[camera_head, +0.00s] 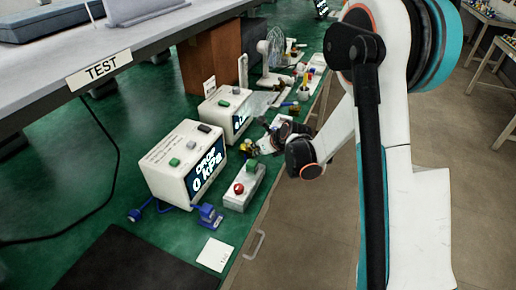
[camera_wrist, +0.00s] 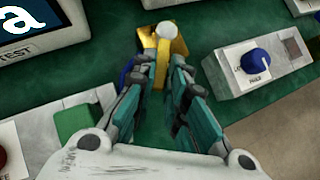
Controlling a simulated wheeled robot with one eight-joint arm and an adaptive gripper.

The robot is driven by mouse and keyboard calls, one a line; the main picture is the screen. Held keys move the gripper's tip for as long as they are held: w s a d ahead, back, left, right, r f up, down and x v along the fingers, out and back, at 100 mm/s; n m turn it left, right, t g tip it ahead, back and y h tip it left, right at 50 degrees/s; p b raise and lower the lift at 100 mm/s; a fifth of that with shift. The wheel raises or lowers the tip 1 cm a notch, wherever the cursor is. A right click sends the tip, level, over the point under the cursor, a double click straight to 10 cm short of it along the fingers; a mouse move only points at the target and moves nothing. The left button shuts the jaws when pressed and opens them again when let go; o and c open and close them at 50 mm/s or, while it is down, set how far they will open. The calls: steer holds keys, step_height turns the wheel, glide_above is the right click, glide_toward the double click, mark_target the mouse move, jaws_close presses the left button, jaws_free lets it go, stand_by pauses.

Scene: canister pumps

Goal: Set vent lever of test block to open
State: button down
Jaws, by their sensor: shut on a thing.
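The test block (camera_wrist: 177,47) is a brass-yellow body on the green bench top, at the top middle of the wrist view. The exact contact is partly hidden by the fingers. In the head view, the brass block (camera_head: 247,146) is small, and my gripper (camera_head: 268,146) is beside it, so the lever's angle cannot be read there.
A white tester (camera_head: 180,160) reads "DROP 0 kPa". A box with red and green buttons (camera_head: 243,188) stands near the bench's front edge. A second display box (camera_head: 226,112) stands behind. A grey box with a blue knob (camera_wrist: 255,62) lies right of my gripper.

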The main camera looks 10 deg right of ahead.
steer(key=shift+a, duration=0.1)
steer(key=c, duration=1.9)
jaws_free()
steer(key=shift+s, duration=0.1)
steer(key=v, duration=1.1)
steer(key=shift+s+r, duration=0.25)
steer(key=shift+r, duration=0.05)
